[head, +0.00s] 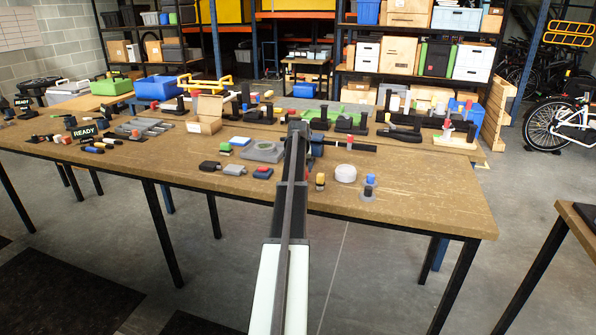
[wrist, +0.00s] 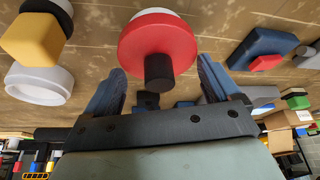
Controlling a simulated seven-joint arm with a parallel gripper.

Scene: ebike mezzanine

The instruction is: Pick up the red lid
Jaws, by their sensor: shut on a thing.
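The red lid (wrist: 135,42), a round disc with a black knob (wrist: 159,70), shows in the wrist view. My gripper (wrist: 160,72) has one blue finger on each side of it, shut on the lid. A white rounded edge (wrist: 150,13) shows just beyond the lid; I cannot tell whether the two touch. In the head view my arm covers the lid, and my gripper (head: 312,142) is over the middle of the wooden table.
On the table (head: 420,205), a white round piece (head: 345,173) and a yellow-and-black piece (head: 320,182) stand to the right of my arm. A blue box with red on top (head: 263,173) lies to the left. An open cardboard box (head: 204,122) stands further back. The table's right end is clear.

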